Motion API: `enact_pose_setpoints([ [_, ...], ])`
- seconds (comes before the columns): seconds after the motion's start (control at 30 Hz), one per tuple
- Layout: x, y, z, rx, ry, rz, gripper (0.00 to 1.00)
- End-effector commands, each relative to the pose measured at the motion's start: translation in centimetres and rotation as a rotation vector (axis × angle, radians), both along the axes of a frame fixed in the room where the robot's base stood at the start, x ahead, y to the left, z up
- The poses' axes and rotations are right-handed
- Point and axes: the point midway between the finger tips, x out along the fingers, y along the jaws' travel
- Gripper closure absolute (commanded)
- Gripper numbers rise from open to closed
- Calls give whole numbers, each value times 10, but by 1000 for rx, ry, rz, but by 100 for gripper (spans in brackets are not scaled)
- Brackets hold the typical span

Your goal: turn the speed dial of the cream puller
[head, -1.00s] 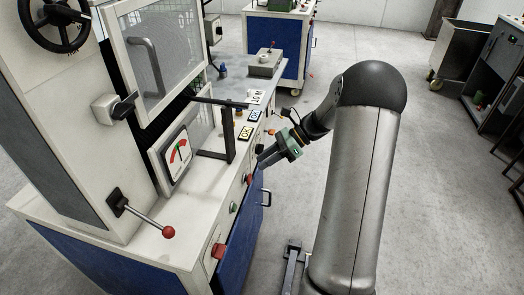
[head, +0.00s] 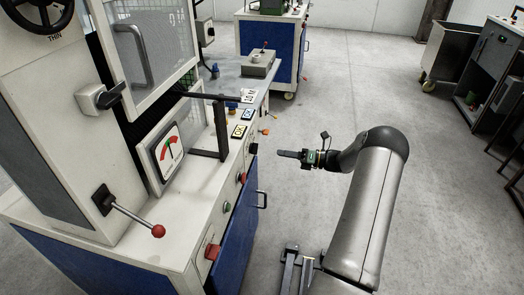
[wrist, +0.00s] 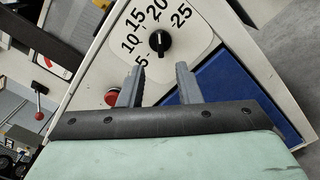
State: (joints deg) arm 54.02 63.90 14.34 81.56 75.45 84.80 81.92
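The cream puller (head: 45,165) fills the left of the head view, with its front panel facing right. The speed dial is a black knob (wrist: 157,40) on a white scale marked 5 to 25, at the top middle of the wrist view. In the head view a dark knob (head: 254,148) sticks out of the panel edge-on and seems to be this dial. My gripper (wrist: 160,78) is open and empty. Its two grey fingers point toward the panel below the knob and do not touch it. In the head view my gripper (head: 282,154) is right of the panel, with a gap.
A red button (wrist: 112,97) sits beside the left finger, and a blue door panel (wrist: 235,80) is at right. A lever with a red ball (head: 158,231) and a gauge (head: 168,147) are on the machine. A bin (head: 446,52) stands far right. Open floor lies around my arm.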

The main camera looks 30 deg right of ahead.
Motion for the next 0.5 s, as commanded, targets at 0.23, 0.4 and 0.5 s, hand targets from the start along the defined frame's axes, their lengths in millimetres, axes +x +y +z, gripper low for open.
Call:
enact_pose_setpoints([
  [0.23,33,42,0,1,1,3,69],
  [0.4,47,59,0,-1,0,2,69],
  [0.5,52,65,-1,-1,1,0,69],
])
